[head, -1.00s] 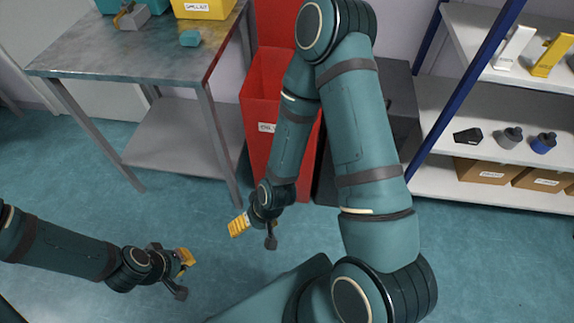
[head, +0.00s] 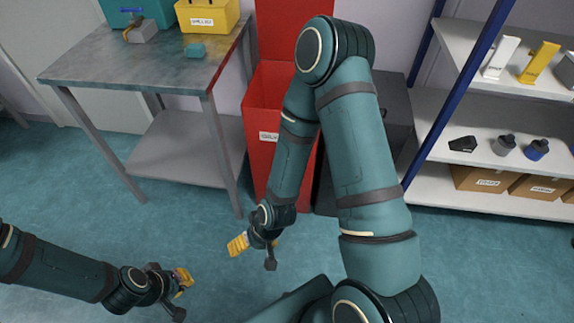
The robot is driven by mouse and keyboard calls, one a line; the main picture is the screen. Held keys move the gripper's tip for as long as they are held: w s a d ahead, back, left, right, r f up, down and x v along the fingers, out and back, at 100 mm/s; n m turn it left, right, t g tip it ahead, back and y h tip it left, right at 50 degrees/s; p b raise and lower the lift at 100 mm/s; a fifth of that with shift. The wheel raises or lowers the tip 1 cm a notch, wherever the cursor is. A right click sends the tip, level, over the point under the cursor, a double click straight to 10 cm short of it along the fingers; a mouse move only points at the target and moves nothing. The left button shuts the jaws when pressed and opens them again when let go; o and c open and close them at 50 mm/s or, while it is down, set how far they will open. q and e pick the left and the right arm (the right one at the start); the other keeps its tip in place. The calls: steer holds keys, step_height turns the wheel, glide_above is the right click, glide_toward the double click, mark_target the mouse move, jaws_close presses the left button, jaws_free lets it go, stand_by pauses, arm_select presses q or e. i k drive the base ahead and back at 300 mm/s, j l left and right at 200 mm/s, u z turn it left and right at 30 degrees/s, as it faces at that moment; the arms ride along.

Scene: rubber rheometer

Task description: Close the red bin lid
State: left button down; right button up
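The red bin (head: 262,105) stands against the wall between the metal table and a dark grey bin. Its red lid (head: 290,28) is up, standing upright against the wall behind the opening. My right arm crosses in front of the bin and hides much of its right side. My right gripper (head: 238,245), with yellow finger pads, hangs low in front of the bin, apart from it. My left gripper (head: 183,281) is at the lower left over the floor, far from the bin. Neither appears to hold anything; their finger gaps are too small to judge.
The dark grey bin (head: 393,115) stands right of the red one. Shelves (head: 470,100) with bottles and boxes are at right. The floor in front is clear.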

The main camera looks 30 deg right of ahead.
mark_target(280, 23)
steer(key=z, duration=1)
steer(key=i+l+u, duration=0.1)
steer(key=i+u, duration=0.4)
